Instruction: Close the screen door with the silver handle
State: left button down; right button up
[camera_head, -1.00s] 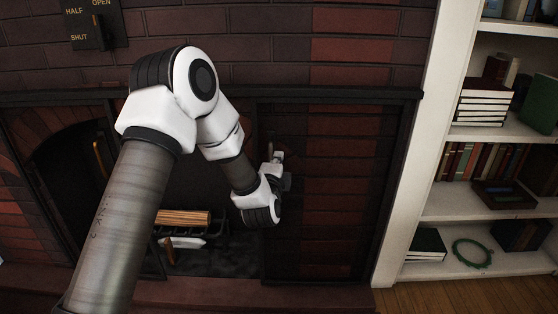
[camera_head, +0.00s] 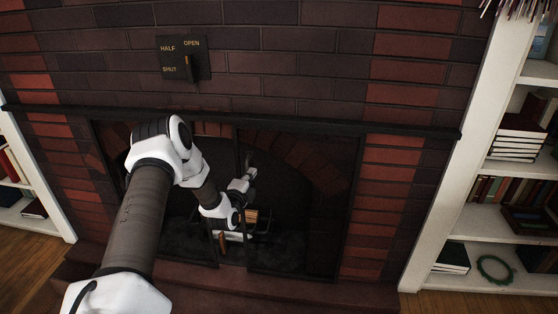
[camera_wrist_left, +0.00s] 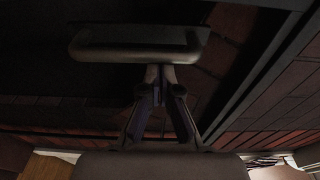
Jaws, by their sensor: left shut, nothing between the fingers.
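The right screen door (camera_head: 312,225) is a dark mesh panel in a black frame. In the head view it stands across the right half of the fireplace opening, near flush; I cannot tell whether it is fully shut. My left gripper (camera_head: 250,173) is at this door's inner edge, shut and empty. In the left wrist view, the handle (camera_wrist_left: 138,55) is a rounded bar, dark grey in the shade. The closed fingertips (camera_wrist_left: 160,73) are right at its lower edge; contact is unclear. My left arm hides much of the left half. My right gripper is not in view.
Logs on a grate (camera_head: 262,218) lie inside the fireplace. The brick hearth (camera_head: 300,292) runs below, and a black mantel ledge (camera_head: 310,122) above. A damper plate (camera_head: 183,58) is on the wall. White bookshelves (camera_head: 440,180) stand at both sides.

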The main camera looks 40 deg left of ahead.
pick_arm(q)
jog(key=s+a+p, duration=0.4)
jog(key=s+a, duration=0.4)
jog(key=a, duration=0.4)
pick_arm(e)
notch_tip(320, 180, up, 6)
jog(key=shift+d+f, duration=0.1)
